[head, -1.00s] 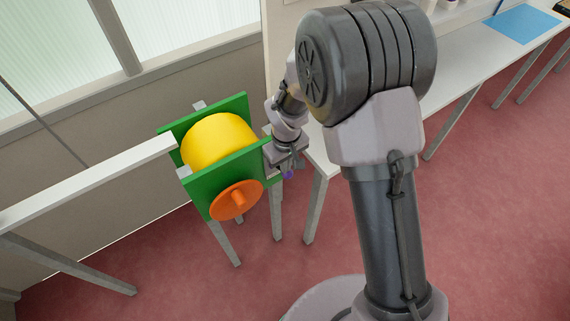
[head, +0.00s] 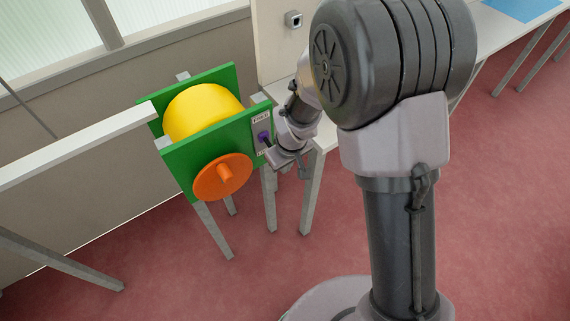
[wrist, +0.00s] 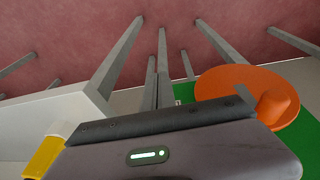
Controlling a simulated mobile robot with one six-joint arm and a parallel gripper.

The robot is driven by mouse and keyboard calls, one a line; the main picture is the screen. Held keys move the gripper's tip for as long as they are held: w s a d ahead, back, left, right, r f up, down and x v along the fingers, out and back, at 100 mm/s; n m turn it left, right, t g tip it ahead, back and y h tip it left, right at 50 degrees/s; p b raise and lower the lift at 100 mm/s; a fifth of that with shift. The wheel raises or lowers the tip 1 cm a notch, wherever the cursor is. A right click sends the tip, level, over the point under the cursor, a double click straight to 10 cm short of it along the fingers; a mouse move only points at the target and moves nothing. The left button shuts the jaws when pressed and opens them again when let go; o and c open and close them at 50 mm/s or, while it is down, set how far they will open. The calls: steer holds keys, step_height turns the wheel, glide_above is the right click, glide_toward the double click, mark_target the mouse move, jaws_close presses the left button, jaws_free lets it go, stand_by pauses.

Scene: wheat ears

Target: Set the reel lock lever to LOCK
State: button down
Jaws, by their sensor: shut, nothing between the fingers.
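The reel has a yellow drum (head: 203,108) between green side panels (head: 200,152) and an orange crank disc (head: 222,177) on its near side. A pale label plate (head: 260,121) on its right end reads FREE at the top; a second label at the bottom is partly hidden by my gripper. The purple lever knob (head: 264,136) shows between the two labels; its exact setting is hard to tell. My gripper (head: 285,159) is shut and empty, just right of and below the knob; I cannot tell whether they touch. In the wrist view the crank disc (wrist: 238,84) shows, but not the lever.
A white rail (head: 75,147) runs to the reel from the left. A white bench (head: 500,35) extends at the back right, carrying a blue sheet (head: 520,8). Grey legs stand under the reel and bench. The red floor (head: 480,200) at right is clear.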

steer(key=shift+b+x, duration=0.8)
steer(key=shift+x, duration=0.45)
steer(key=shift+s, duration=0.15)
stand_by(0.4)
